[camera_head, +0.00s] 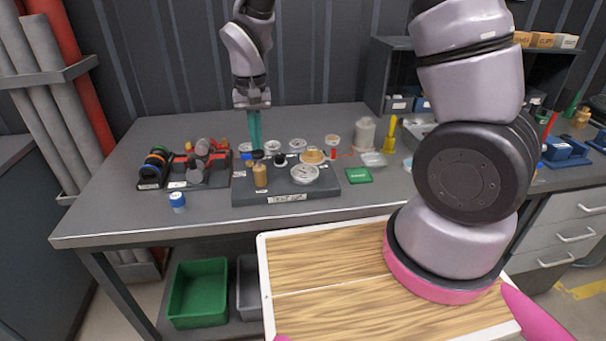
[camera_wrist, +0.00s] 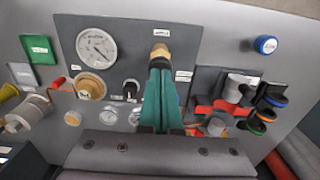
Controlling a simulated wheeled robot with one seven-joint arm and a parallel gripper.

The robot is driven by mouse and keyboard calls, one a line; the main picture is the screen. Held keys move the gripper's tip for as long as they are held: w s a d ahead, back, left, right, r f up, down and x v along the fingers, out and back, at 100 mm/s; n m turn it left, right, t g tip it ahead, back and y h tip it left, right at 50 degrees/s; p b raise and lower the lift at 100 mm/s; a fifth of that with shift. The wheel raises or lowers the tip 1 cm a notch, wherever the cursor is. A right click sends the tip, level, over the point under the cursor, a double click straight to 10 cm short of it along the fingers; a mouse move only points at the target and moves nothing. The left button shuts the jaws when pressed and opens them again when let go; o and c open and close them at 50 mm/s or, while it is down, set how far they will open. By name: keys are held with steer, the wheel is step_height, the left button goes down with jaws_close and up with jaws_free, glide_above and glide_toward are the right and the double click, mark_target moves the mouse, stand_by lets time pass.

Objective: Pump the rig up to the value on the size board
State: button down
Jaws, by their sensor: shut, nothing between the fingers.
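The pump rig is a dark grey plate (camera_head: 290,193) on the bench; it also shows in the wrist view (camera_wrist: 192,40). It carries a large white dial gauge (camera_head: 305,174), also in the wrist view (camera_wrist: 96,44), whose value is too small to read. A brass-topped post (camera_head: 260,176) stands left of the gauge. Several small dials and knobs sit behind. A green card (camera_head: 358,175) lies right of the rig; its writing is unreadable and I cannot tell if it is the size board. My gripper (camera_head: 256,147), with teal fingers, is shut and empty, pointing down near the post; contact is unclear.
Left of the rig stands a rack with dark rings and red and grey parts (camera_head: 205,160). A blue-capped bottle (camera_head: 178,201) stands at the front left. A pale canister (camera_head: 364,133) and a yellow tool (camera_head: 390,135) stand right. The front bench strip is mostly clear.

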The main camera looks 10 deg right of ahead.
steer(key=shift+f, duration=0.15)
steer(key=shift+f, duration=1.35)
steer(key=shift+r, duration=1.5)
steer(key=shift+f, duration=0.15)
steer(key=shift+f, duration=1.35)
steer(key=shift+r, duration=1.5)
steer(key=shift+f, duration=0.1)
